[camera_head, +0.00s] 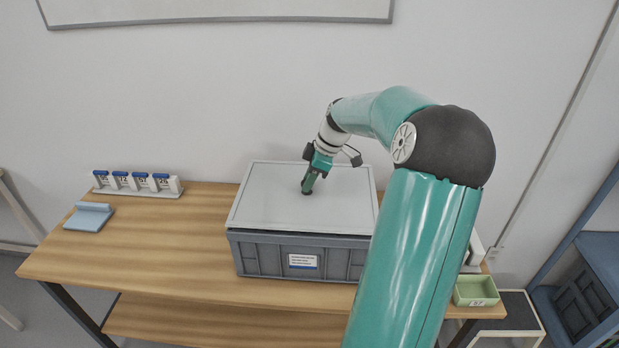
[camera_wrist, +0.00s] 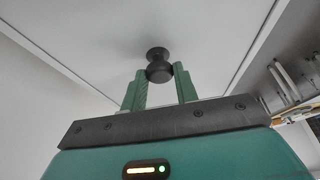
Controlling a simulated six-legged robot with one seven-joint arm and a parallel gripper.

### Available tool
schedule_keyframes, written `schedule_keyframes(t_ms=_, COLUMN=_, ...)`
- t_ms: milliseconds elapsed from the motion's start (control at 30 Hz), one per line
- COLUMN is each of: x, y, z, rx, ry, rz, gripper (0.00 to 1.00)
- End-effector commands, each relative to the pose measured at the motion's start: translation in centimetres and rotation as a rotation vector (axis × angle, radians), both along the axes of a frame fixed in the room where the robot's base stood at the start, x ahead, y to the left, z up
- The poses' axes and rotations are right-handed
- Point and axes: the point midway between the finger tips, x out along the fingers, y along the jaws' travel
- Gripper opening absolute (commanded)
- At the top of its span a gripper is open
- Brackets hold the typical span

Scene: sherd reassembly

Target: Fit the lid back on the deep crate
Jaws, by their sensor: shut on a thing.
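The deep crate (camera_head: 262,254) is grey, has a white label on its front, and stands on the wooden table. The light grey lid (camera_head: 265,195) lies over the crate's top; from here I cannot tell whether it is fully seated. My gripper (camera_head: 307,188) is above the middle of the lid, shut on its dark knob. In the wrist view the black knob (camera_wrist: 158,55) sits between my green fingers (camera_wrist: 161,82), with the lid's underlying pale surface (camera_wrist: 100,35) filling most of the picture. My arm hides the crate's right front corner.
The wooden table (camera_head: 150,255) has free room left of the crate. A rack of several blue-topped labelled pieces (camera_head: 140,184) and a light blue block (camera_head: 90,216) stand at the left. A small green tray (camera_head: 475,291) is at the right end.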

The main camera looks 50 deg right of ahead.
Motion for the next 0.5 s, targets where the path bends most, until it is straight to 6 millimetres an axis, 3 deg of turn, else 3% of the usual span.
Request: schedule_keyframes(t_ms=500, x=0.03, y=0.01, z=-0.33, rx=0.001, ry=-0.001, rz=0.0, gripper=0.0)
